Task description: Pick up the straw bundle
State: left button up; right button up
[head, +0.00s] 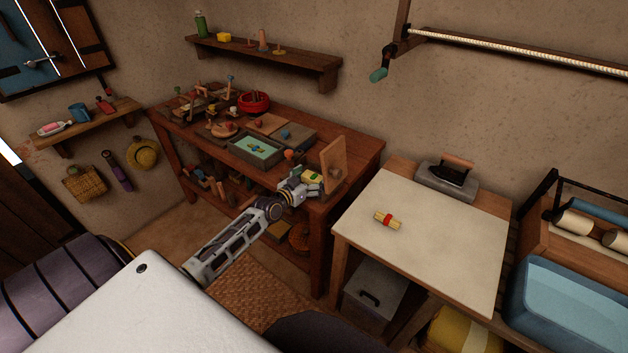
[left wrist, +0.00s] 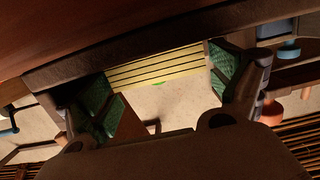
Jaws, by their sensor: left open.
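Two yellow bundles show in the head view. One with a red band (head: 386,220) lies on the pale-topped table. The other, with a green patch (head: 312,177), is on the right end of the wooden workbench, close to my left gripper (head: 300,188). My left gripper is open at the bench's front right corner. In the left wrist view, a yellow ribbed surface (left wrist: 158,66) spans the space between the green-padded fingers (left wrist: 165,88), with a small green spot below it. I cannot tell whether the fingers touch it. My right gripper is not in view.
An upright wooden board (head: 332,163) stands just right of the left gripper. A tray (head: 270,162) and several small tools crowd the workbench. A flat iron (head: 452,172) rests at the back of the pale table (head: 440,245), whose middle is mostly clear. A blue basin (head: 560,305) is at right.

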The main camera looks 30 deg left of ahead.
pick_arm(q)
jog(key=shift+w+f, duration=0.15)
jog(key=shift+w, duration=0.65)
jog(key=c, duration=0.8)
